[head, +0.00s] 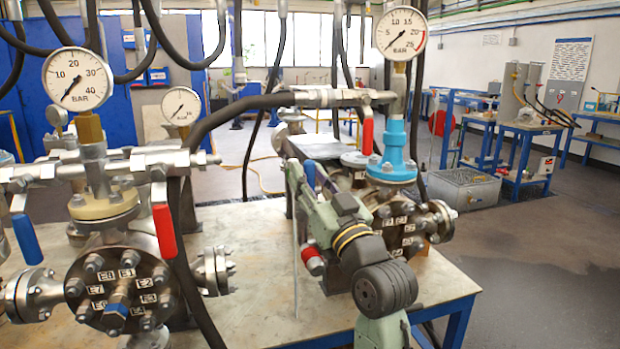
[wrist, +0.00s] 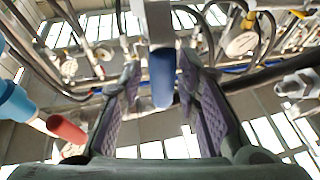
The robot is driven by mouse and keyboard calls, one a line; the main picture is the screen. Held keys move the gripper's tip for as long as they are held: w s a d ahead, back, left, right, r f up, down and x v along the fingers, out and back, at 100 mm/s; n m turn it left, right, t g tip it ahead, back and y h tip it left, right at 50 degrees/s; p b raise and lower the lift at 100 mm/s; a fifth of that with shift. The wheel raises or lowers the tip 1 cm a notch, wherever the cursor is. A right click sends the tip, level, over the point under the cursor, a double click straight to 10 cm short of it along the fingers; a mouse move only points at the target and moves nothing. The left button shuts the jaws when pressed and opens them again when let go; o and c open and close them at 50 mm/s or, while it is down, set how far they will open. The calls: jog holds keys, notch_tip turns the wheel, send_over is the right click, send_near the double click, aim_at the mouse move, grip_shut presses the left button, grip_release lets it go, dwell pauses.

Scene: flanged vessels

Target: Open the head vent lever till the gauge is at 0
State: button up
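My gripper (wrist: 160,75) is open in the wrist view, with its purple-lined fingers on either side of a blue lever handle (wrist: 162,78). I see a gap at each side of the handle. In the head view the blue lever (head: 310,173) shows just beyond my grey-green arm, which hides the fingertips. The right vessel (head: 400,220) carries a gauge (head: 399,33) on a light-blue neck; its needle points to the lower left, exact reading unclear. A red lever (head: 367,132) hangs from the pipe beside that neck and also shows in the wrist view (wrist: 67,129).
The left vessel (head: 115,285) has its own gauge (head: 77,79), red lever (head: 164,231) and blue lever (head: 27,239). A black hose (head: 215,118) arches between the fittings. Both vessels stand on a metal-topped table (head: 255,265). Open floor lies to the right.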

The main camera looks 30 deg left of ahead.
jog(key=shift+o, duration=0.3)
jog(key=v, duration=1.2)
jog(key=shift+r, duration=0.1)
dwell(2.8)
